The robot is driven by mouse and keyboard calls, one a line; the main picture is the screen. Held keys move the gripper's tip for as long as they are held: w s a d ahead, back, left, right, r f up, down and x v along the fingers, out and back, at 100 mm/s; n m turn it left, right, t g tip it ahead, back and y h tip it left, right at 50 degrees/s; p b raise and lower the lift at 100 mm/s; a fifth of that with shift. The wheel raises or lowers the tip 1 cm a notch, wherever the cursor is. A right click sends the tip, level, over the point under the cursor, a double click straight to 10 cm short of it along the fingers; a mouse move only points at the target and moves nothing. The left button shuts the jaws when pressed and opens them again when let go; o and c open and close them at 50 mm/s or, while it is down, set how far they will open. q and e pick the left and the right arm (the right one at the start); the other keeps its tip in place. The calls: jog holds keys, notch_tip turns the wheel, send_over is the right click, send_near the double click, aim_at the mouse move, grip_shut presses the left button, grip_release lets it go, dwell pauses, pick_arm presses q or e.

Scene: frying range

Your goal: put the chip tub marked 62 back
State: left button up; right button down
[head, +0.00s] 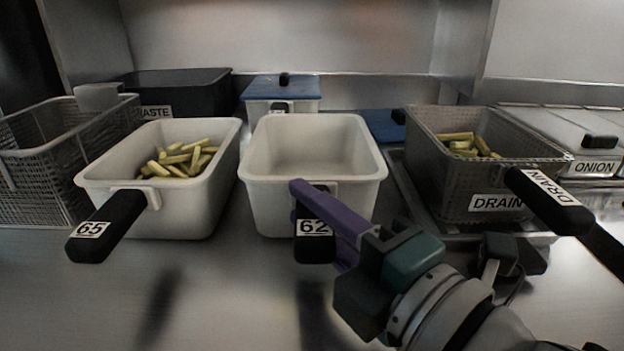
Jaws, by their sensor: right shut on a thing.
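The white chip tub marked 62 (258,200) is in the middle of the head view. It is upright and looks empty inside. Its black handle (316,249) points toward me and carries the 62 label. My right gripper (306,205) comes in from the lower right, with a purple finger across the handle, and is shut on it. Part of the handle is hidden behind the finger. I cannot tell whether the tub touches the counter. My left gripper is not in view.
A white tub marked 65 (190,215) with chips stands close on the left. A DRAIN basket (450,190) with chips is on the right. A wire basket (60,185), black WASTE bin (205,90), blue-lidded tub (300,90) and ONION container (590,150) surround them. The front counter (200,300) is clear.

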jog(key=shift+f, duration=0.3)
dwell(0.4)
jog(key=c, duration=0.6)
grip_release()
jog(key=shift+o, duration=0.2)
